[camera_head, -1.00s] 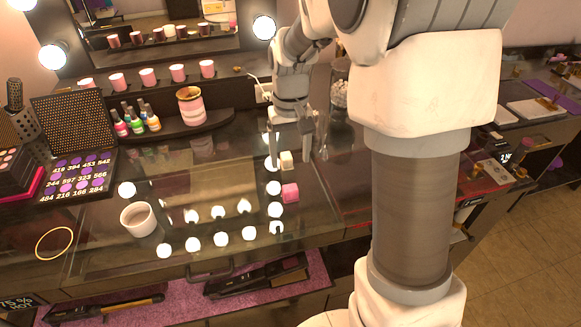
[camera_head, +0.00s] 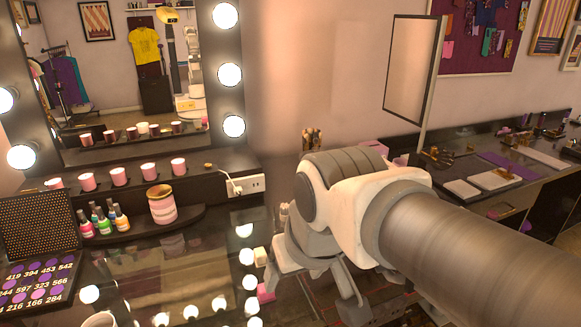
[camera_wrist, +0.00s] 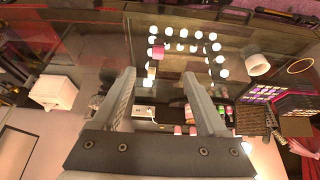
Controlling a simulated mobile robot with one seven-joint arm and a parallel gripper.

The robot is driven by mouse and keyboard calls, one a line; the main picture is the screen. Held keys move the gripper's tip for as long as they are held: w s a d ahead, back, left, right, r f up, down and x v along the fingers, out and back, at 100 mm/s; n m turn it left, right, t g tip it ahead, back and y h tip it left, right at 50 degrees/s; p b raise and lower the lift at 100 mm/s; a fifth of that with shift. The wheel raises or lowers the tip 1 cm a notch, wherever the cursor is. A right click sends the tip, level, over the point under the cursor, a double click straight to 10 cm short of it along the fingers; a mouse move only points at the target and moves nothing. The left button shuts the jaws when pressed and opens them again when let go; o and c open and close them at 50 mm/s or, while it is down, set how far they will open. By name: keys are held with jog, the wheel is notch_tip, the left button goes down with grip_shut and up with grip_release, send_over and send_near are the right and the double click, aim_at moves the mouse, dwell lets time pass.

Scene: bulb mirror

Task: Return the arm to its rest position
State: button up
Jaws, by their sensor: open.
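My gripper (camera_head: 310,292) is at the lower middle of the head view, over the glass counter (camera_head: 185,272), with its fingers spread and pointing down. In the wrist view the two fingers of my gripper (camera_wrist: 159,76) stand wide apart with nothing held between them. My arm reaches from the lower right of the head view.
A lit mirror (camera_head: 140,75) stands behind a ledge with several pink cups (camera_head: 149,172). A striped jar (camera_head: 161,204) and small bottles (camera_head: 103,219) stand on a dark shelf. A framed panel (camera_head: 411,68) stands at the back right. A side counter (camera_head: 515,170) holds trays.

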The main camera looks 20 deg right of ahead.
jog(key=shift+s+t, duration=0.3)
jog(key=shift+s, duration=0.8)
jog(key=c, duration=0.4)
jog(key=shift+a, duration=0.15)
